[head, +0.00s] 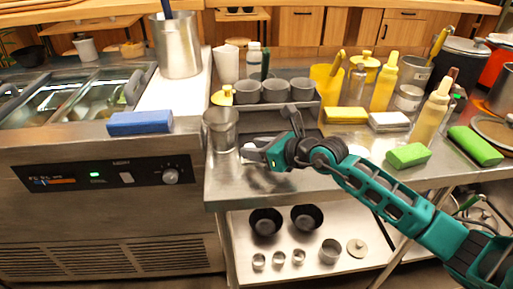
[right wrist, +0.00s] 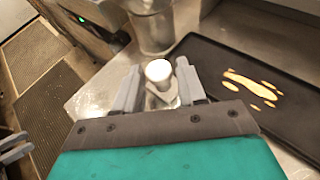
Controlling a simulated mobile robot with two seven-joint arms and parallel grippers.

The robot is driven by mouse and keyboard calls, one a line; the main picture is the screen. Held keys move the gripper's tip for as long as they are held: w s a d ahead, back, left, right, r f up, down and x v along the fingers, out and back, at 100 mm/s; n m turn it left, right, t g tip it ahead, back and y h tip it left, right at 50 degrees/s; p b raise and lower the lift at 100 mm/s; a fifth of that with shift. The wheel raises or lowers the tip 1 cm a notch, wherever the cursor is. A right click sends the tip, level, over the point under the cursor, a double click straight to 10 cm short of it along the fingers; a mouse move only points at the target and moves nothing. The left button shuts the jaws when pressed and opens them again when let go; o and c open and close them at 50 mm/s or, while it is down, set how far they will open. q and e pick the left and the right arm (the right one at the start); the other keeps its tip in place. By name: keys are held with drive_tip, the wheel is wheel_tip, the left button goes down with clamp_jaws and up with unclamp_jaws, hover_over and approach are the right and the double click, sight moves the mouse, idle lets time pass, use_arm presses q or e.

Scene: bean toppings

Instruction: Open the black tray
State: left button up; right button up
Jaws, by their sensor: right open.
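In the right wrist view a flat black tray (right wrist: 215,55) lies at the right, with orange-tan streaks on it that may be reflections. A dark surface, likely this tray, shows behind my right gripper in the head view, partly hidden by the arm. My right gripper (head: 255,153) is low over the steel counter, beside the tray's left side. In the wrist view the right gripper (right wrist: 158,88) has its fingers apart, with a small white-topped round object (right wrist: 158,70) between or just beyond them. I cannot tell whether they touch it.
A steel cup (head: 221,132) stands just left of my right gripper. Grey bowls (head: 275,91) stand behind it. Yellow bottles (head: 384,82), sponges (head: 408,156) and pots crowd the right. A blue block (head: 140,123) lies left. Black bowls (head: 265,222) sit on the lower shelf.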

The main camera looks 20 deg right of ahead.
drive_tip(key=v, duration=1.3)
drive_tip(key=shift+p, duration=0.3)
